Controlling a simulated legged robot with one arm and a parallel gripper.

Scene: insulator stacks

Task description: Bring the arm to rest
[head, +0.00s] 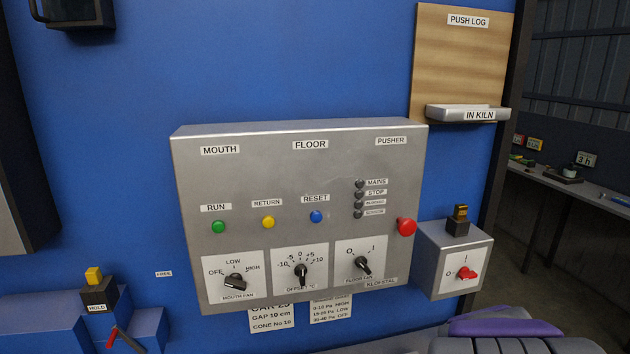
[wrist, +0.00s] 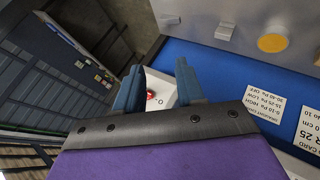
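My gripper (wrist: 160,66) shows in the wrist view with its two blue fingers spread apart and nothing held between them. The red rotary switch (wrist: 151,95) on the small side box shows in the gap, beyond the fingers; how far off is hard to tell. In the head view, purple and grey parts of my arm (head: 505,328) lie low at the bottom right, below the small grey box (head: 440,262) with its red switch (head: 467,273). The fingers cannot be made out in the head view.
A grey control panel (head: 290,180) on the blue wall (head: 250,60) carries buttons, knobs and a red stop button (head: 406,227). A ledge (head: 450,113) marked IN KILN is at upper right. A HOLD block (head: 98,295) with a lever is at lower left. A bench (head: 590,195) stands far right.

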